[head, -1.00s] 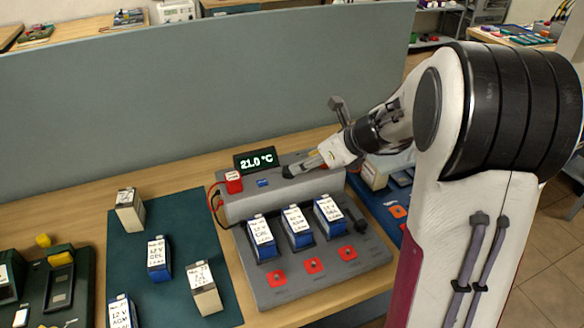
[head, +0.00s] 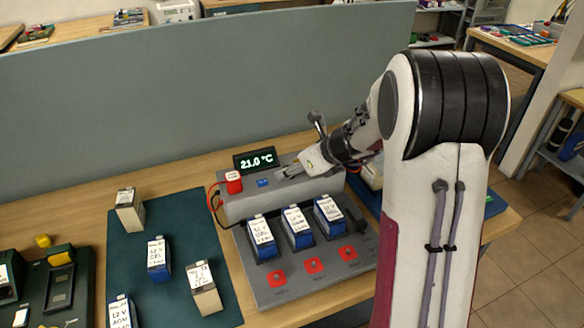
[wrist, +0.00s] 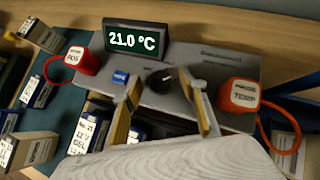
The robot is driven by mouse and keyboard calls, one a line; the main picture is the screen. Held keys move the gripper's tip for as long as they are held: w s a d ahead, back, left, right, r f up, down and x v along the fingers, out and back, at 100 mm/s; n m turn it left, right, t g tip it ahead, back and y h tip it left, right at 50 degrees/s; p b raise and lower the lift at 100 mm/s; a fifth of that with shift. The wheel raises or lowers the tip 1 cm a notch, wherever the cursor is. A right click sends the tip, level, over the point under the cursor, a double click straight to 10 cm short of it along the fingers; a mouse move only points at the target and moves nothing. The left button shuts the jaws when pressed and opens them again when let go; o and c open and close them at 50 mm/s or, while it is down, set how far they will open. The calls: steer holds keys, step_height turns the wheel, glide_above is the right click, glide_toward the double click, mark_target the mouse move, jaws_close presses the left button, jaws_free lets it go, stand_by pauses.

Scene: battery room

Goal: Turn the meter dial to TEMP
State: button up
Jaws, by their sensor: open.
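The meter is a grey box (head: 240,207) on a grey test board. Its display (head: 256,160) reads 21.0 °C in the head view and also in the wrist view (wrist: 137,40). The black dial (wrist: 160,80) shows on the box top in the wrist view; its pointer setting is too small to read. My gripper (wrist: 165,100) is open and empty, its two fingers apart on either side of the dial in the picture. I cannot tell how high they are above it.
A red POS plug (wrist: 82,60) is left of the dial and a red TEMP plug (wrist: 240,96) right of it, both with cables. Labelled blue batteries (head: 297,228) stand on the board in front. A grey partition (head: 200,90) rises behind the table.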

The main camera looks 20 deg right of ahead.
steer(key=shift+f, duration=0.1)
steer(key=c, duration=1.1)
steer(key=shift+w+n+g+y, duration=0.1)
steer(key=shift+n+g+y, duration=0.2)
steer(key=shift+n+y, duration=0.3)
steer(key=o, duration=1.1)
steer(key=shift+d, duration=0.1)
steer(key=v, duration=1.2)
